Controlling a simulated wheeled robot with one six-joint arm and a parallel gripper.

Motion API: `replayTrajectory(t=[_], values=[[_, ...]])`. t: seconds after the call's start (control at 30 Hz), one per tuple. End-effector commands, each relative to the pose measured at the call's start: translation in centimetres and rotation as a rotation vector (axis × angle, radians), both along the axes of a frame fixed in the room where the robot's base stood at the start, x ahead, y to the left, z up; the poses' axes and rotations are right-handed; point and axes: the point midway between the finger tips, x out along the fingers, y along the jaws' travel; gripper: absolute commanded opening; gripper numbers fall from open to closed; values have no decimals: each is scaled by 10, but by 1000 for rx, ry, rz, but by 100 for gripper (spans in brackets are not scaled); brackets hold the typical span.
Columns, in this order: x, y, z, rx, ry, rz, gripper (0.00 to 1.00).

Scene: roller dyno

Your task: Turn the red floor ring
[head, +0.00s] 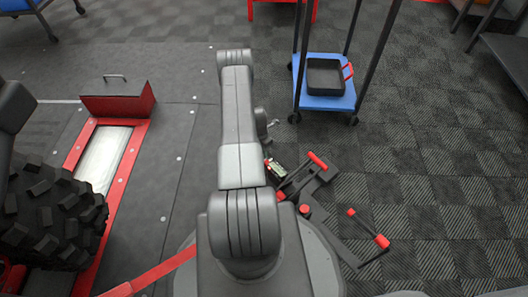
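I cannot make out a separate red floor ring in the head view. Red on the floor at the left includes a rectangular frame (124,165) around a pale roller (103,158) and a red box-like cover (118,103) with a thin grey handle. My arm reaches forward over the middle of the floor and hides what lies beneath it. A small grey part beside the arm, apparently my gripper (269,125), shows only partly. Its fingers are too small and hidden to read.
A large black tyre (50,215) stands at the left. A blue-shelved cart (325,101) holds a black tray (325,77). A black floor frame with red ends (318,184) lies right of my arm. A red strap (155,274) crosses the lower left.

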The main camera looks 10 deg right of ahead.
Motion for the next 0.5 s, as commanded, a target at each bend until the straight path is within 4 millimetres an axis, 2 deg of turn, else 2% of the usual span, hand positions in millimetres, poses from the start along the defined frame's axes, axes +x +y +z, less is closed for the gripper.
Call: replayTrajectory(t=[0.5], values=[[-1, -1, 0, -1, 3, -28, 0]])
